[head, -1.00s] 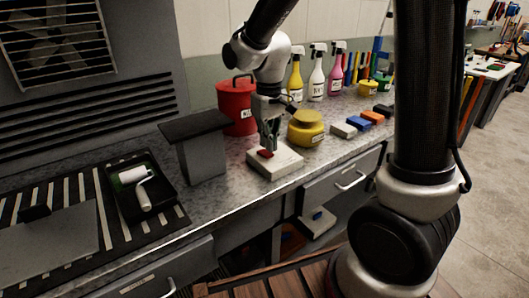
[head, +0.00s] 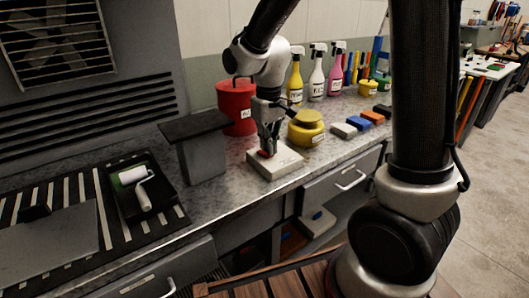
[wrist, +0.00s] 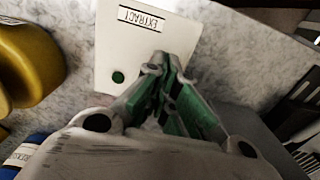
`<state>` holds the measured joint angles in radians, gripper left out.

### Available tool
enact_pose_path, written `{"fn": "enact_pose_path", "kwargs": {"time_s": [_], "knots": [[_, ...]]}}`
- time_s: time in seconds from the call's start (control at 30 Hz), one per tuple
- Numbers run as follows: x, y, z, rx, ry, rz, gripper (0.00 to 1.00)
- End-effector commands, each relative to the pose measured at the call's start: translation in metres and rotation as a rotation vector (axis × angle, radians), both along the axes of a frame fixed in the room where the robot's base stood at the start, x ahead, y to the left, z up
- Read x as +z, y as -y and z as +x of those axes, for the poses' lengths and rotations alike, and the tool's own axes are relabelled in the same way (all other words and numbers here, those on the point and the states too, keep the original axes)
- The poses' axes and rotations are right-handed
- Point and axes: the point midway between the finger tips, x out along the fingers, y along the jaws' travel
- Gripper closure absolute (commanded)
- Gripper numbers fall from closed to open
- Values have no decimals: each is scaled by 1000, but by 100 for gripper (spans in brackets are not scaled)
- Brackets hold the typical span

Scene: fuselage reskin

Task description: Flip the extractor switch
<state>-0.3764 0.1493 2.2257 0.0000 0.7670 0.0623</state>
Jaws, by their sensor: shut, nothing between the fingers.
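The extractor switch is a white box (head: 285,166) on the grey bench top. A red rocker (head: 264,154) shows on it at its left side. In the wrist view the box (wrist: 125,45) carries an "EXTRACT" label (wrist: 140,20) and a round green spot (wrist: 118,77). My gripper (head: 267,151) is shut and empty and points down at the red rocker. Its tips look to be at or just over the rocker; I cannot tell whether they touch. In the wrist view the shut fingers (wrist: 163,62) hide the rocker, so its tilt cannot be read.
A grey stand with a dark top (head: 200,150) is close on the left. A red canister (head: 237,108) stands behind, and a yellow jar (head: 306,128) stands to the right. Coloured blocks (head: 359,124) and spray bottles (head: 317,80) are farther right. A roller tray (head: 140,188) lies left.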

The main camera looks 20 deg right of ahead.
Motion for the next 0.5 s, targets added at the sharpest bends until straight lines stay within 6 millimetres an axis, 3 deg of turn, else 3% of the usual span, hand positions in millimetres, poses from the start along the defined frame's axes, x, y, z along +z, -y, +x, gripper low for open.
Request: {"fn": "enact_pose_path", "kwargs": {"time_s": [0.5], "knots": [[-8,0,0,0,0,0,100]]}}
